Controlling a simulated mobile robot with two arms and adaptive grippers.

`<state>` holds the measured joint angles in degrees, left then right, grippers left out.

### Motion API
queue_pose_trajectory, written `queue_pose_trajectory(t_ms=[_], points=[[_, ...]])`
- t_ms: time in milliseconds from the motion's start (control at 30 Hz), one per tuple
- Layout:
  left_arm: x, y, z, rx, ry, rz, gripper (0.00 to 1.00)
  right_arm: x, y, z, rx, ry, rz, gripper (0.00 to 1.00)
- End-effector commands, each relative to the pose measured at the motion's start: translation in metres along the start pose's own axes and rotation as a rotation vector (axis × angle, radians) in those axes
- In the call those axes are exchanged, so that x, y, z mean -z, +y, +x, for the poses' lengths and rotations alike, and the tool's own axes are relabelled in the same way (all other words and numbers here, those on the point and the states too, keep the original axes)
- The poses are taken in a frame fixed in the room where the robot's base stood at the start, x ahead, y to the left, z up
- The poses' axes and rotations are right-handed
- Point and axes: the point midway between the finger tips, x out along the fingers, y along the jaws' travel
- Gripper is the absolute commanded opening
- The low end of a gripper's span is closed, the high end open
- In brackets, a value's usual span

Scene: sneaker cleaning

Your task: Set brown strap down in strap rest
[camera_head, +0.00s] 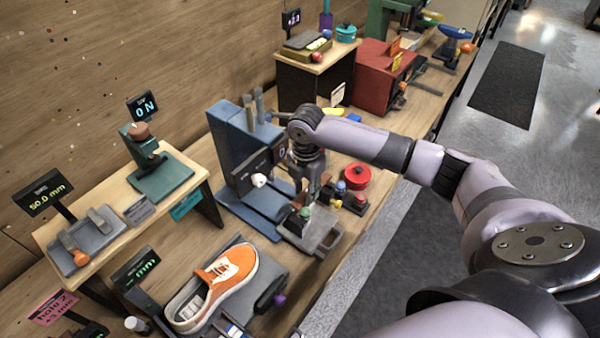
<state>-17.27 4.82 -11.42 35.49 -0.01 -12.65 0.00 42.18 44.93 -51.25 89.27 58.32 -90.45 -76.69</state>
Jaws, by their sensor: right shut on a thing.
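My right gripper (311,188) points down in front of the blue machine (233,140), above a small grey metal stand (322,238). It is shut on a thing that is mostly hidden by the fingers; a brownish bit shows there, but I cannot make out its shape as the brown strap. I cannot tell for sure which fixture is the strap rest. My left gripper is not in view.
An orange sneaker (228,272) lies on a dark platform at the front left. A red round pot (357,175) and small coloured knobs stand close right of the gripper. A green press (160,176) sits on a raised wooden shelf. The bench's right edge borders grey floor.

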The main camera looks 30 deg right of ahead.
Motion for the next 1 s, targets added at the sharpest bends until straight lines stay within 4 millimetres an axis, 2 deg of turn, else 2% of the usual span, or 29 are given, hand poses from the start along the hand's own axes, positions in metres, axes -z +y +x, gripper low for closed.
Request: queue_pose_trajectory(t_ms=[567,767,1000], points=[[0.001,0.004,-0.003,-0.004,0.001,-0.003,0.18,-0.005,0.003,-0.005,-0.002,0.002,-0.051,0.0],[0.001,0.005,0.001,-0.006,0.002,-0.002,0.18,-0.005,0.003,0.003,-0.001,0.002,-0.051,0.0],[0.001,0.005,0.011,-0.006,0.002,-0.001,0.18,-0.005,0.003,0.024,-0.001,0.002,-0.051,0.0]])
